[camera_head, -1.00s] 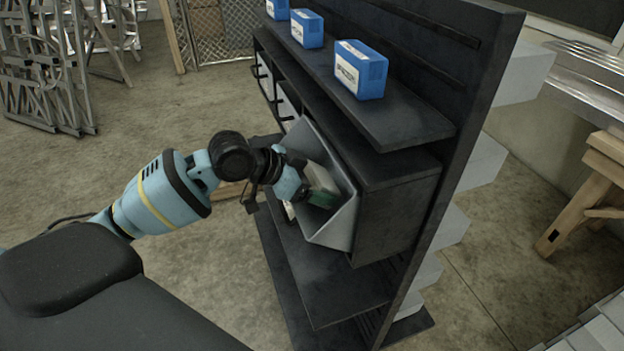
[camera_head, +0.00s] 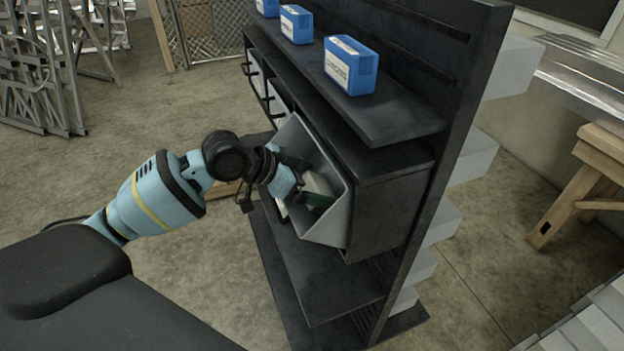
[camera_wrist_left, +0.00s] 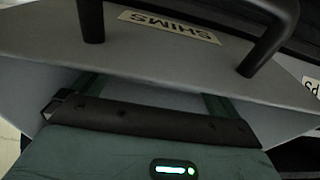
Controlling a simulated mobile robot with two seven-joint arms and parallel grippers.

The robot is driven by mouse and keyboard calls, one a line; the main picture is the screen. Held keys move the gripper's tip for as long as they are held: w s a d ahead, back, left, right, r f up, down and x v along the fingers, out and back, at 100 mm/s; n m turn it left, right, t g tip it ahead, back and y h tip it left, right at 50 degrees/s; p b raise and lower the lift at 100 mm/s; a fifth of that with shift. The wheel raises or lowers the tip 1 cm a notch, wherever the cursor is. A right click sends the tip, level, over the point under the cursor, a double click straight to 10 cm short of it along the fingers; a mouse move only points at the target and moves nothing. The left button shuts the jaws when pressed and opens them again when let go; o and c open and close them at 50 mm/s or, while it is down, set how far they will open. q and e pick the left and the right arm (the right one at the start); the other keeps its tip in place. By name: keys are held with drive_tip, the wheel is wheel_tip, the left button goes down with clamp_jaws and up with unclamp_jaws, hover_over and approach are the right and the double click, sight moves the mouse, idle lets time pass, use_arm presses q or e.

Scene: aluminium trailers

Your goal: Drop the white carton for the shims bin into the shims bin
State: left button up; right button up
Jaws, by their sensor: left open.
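The shims bin (camera_head: 331,222) is a grey bin tilted out of the dark shelf unit. Its label (camera_wrist_left: 170,27) reads SHIMS, upside down in the left wrist view. My left gripper (camera_head: 312,183) reaches into its open mouth, with its dark green fingers spread apart. The white carton (camera_head: 319,186) shows inside the bin, between and just beyond the fingers, partly hidden by them. I cannot tell whether it touches a finger or the bin floor. In the left wrist view the carton cannot be made out clearly. My right gripper is not in view.
Several blue boxes (camera_head: 350,66) stand on the shelf (camera_head: 400,118) above the bin. Other bins with black handles (camera_head: 277,101) sit further along the row. A lower shelf (camera_head: 325,283) lies beneath. Floor to the left is open. A wooden stand (camera_head: 566,200) is at right.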

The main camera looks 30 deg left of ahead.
use_arm(q)
drive_tip(key=v, duration=0.7)
drive_tip(key=shift+s+a+r, duration=0.15)
drive_tip(key=shift+s+r, duration=0.05)
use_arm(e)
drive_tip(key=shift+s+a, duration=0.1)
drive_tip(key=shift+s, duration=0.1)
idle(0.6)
